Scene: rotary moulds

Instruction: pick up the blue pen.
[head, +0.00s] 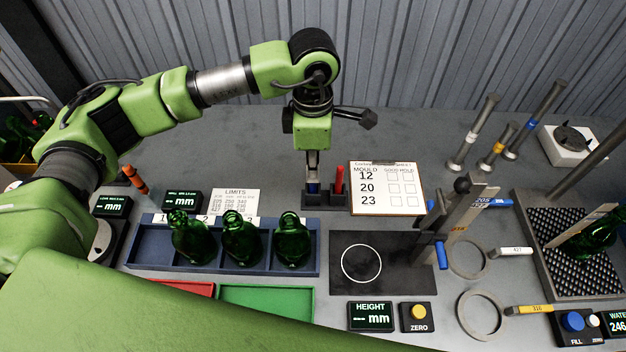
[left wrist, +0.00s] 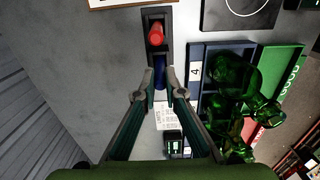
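The blue pen (left wrist: 160,72) stands in a dark pen holder (head: 328,204) near the middle of the bench, beside a red marker (head: 339,180). My left gripper (head: 313,180) points down over the holder's left slot. In the left wrist view, its two fingertips (left wrist: 160,80) lie close on either side of the blue pen, with no clear gap, and look shut on it. In the head view the fingers hide the pen's upper part, and only a little blue (head: 313,188) shows below them. My right gripper is not in view.
A clipboard sheet (head: 387,188) lies right of the holder. A blue tray (head: 150,256) with green bottles is in front and to the left. A black plate with a height gauge (head: 455,215) stands to the right. Upright gauges (head: 473,135) stand at the back right.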

